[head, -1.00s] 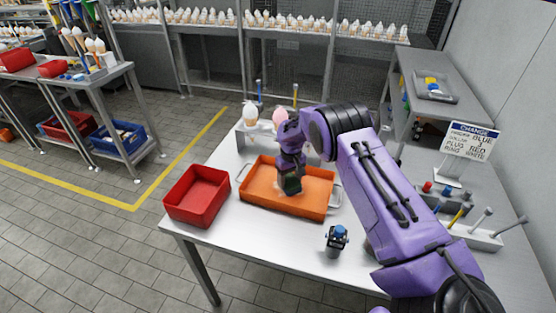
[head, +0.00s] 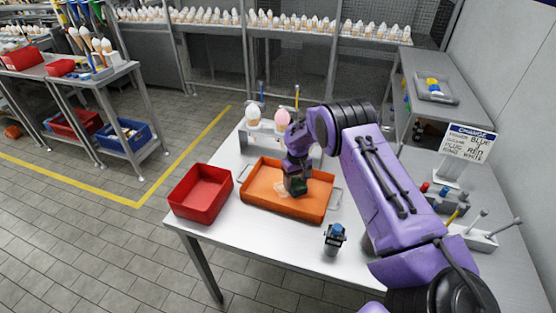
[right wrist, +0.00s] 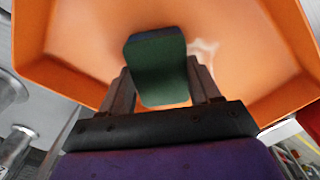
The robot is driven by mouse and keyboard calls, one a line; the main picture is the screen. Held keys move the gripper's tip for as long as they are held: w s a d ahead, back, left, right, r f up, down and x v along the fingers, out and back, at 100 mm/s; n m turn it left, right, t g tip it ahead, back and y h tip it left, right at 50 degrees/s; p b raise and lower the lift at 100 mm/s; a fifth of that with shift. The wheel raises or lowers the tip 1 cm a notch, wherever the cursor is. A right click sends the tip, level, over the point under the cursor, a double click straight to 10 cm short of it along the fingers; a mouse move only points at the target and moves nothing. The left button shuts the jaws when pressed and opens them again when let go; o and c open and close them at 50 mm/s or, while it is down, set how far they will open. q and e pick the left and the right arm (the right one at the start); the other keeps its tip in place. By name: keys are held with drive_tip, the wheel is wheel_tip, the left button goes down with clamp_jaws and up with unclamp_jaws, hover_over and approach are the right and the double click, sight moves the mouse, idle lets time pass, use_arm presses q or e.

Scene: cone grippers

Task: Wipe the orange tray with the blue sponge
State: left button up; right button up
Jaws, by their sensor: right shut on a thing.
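The orange tray (head: 262,203) lies on the table with a metal handle at each end. My right gripper (head: 297,184) reaches down into it, shut on the sponge, which looks dark green with a bluish top edge in the right wrist view (right wrist: 157,68). The sponge is held between the two fingers over the tray floor; I cannot tell whether it touches the floor. A pale smear (right wrist: 205,50) marks the tray floor beside the sponge, and it shows just left of the gripper in the head view (head: 281,188). My left gripper is not in view.
A red bin (head: 200,194) stands close left of the tray. A small dark device with a blue top (head: 335,238) stands in front right. A rack with a white and a pink cone-shaped item (head: 253,114) is behind. A sign (head: 470,143) and tool holder stand right.

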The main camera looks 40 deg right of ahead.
sight(297, 182)
drive_tip(key=r+p, duration=0.1)
drive_tip(key=r, duration=0.1)
drive_tip(key=r+p, duration=0.2)
drive_tip(key=shift+s+d, duration=0.1)
drive_tip(key=shift+d, duration=0.1)
wheel_tip(297, 182, up, 3)
drive_tip(key=shift+f+p, duration=0.1)
drive_tip(key=shift+p, duration=1.15)
drive_tip(key=shift+r+p, duration=0.6)
drive_tip(key=shift+r, duration=0.1)
drive_tip(key=shift+f, duration=0.1)
